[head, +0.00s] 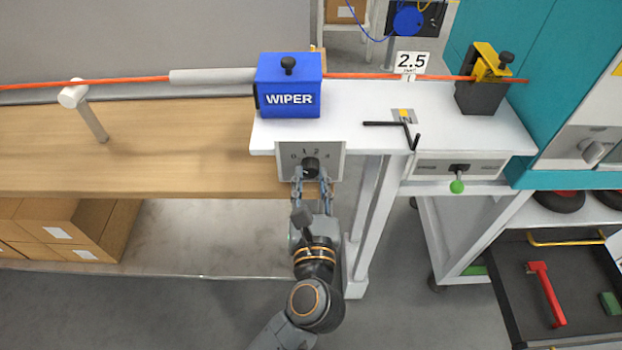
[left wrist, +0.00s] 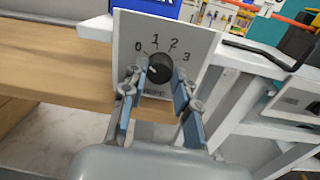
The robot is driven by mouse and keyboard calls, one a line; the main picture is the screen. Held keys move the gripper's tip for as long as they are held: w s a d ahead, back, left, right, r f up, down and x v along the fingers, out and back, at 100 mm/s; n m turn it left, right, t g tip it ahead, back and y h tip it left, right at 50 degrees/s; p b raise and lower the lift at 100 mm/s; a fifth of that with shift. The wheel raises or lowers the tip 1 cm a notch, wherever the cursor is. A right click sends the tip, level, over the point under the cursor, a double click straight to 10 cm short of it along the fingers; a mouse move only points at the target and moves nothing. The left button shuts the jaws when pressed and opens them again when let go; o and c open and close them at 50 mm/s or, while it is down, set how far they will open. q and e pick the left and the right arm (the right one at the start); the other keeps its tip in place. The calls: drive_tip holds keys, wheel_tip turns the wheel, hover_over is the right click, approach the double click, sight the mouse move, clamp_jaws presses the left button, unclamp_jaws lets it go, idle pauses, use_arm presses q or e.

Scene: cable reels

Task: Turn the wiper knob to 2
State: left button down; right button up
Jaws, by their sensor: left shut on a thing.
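The wiper knob (head: 311,167) is a round black knob on a pale plate (head: 336,160) at the front edge of the white bench. In the left wrist view the knob (left wrist: 160,68) sits below the printed numbers 0, 1, 2 and 3 on the plate (left wrist: 196,80). A small white mark shows on the knob's left part, the side of the 0. The exact setting is hard to read. My left gripper (head: 312,182) reaches up from below, its two fingers on either side of the knob and shut on it. My right gripper is not in view.
A blue WIPER box (head: 290,100) stands on the white bench above the plate, with an orange cable (head: 400,76) running through it. A black hex key (head: 392,124) lies to the right. A green-tipped lever (head: 457,186) sticks out right of the plate.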

use_arm(q)
drive_tip(key=shift+r+m+p, duration=0.15)
drive_tip(key=shift+m+p, duration=0.25)
drive_tip(key=shift+p, duration=0.1)
drive_tip(key=m+p, duration=0.6)
drive_tip(key=shift+d+r, duration=0.1)
drive_tip(key=m+p, duration=0.4)
drive_tip(key=shift+m, duration=0.3)
drive_tip(key=shift+f+m+p, duration=0.2)
drive_tip(key=shift+m+p, duration=0.7)
drive_tip(key=shift+m, duration=0.2)
drive_tip(key=shift+f+m+h+p, duration=0.1)
drive_tip(key=shift+m+h+p, duration=0.2)
drive_tip(key=shift+m+p, duration=0.6)
drive_tip(key=shift+m, duration=0.3)
